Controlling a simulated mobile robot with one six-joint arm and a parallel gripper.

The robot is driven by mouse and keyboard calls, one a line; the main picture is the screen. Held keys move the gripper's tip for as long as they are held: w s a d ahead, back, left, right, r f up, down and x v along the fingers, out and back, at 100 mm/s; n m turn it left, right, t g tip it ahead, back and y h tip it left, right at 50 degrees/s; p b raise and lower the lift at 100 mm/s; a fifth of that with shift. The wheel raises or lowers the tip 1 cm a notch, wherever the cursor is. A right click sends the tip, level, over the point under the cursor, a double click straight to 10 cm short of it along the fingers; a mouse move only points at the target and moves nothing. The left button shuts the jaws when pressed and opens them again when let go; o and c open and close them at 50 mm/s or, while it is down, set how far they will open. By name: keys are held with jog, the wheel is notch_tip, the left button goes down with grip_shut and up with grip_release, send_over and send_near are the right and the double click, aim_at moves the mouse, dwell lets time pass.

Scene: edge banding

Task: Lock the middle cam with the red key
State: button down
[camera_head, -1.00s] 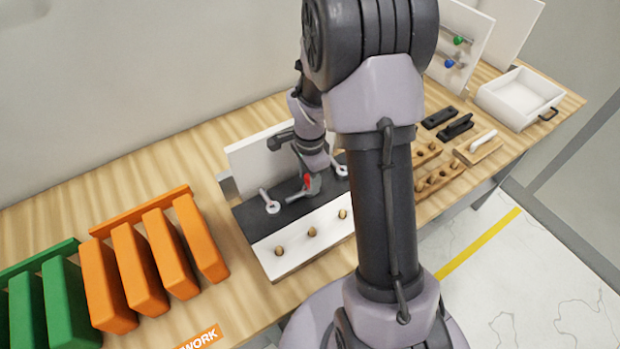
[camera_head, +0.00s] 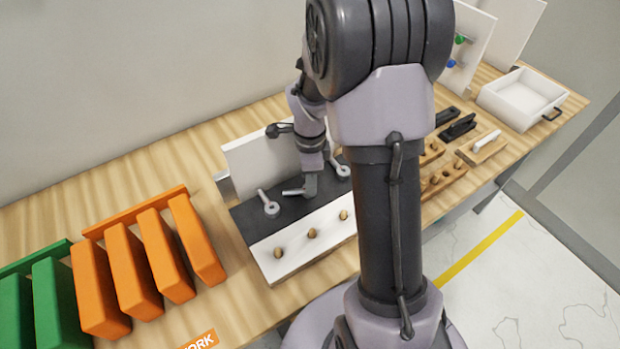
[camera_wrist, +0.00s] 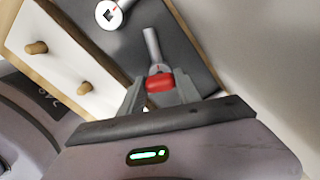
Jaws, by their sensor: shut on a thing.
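My gripper (camera_wrist: 160,92) is shut on the red key (camera_wrist: 159,82), whose red handle shows between the two fingers in the wrist view. The key is at the middle cam (camera_wrist: 158,66), whose round head is partly hidden by the handle. A grey rod (camera_wrist: 151,42) extends from this cam along the dark strip. In the head view my gripper (camera_head: 311,186) is down at the middle of the dark strip and hides the key. The left cam (camera_head: 270,208) and right cam (camera_head: 342,169) sit on either side. Whether the key is seated is hidden.
The board's white front (camera_head: 300,246) carries wooden dowels, and a white upright panel (camera_head: 250,163) stands behind. Orange boards (camera_head: 135,270) stand in a rack at left. Wooden blocks (camera_head: 445,180) and a white tray (camera_head: 520,98) lie at right.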

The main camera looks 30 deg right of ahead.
jog(key=shift+m+b, duration=1.25)
jog(key=shift+m, duration=0.95)
jog(key=shift+a+f+m+b, duration=0.1)
jog(key=shift+m+b, duration=0.9)
jog(key=shift+m, duration=0.4)
jog(key=shift+m+b, duration=0.55)
jog(key=shift+m, duration=0.45)
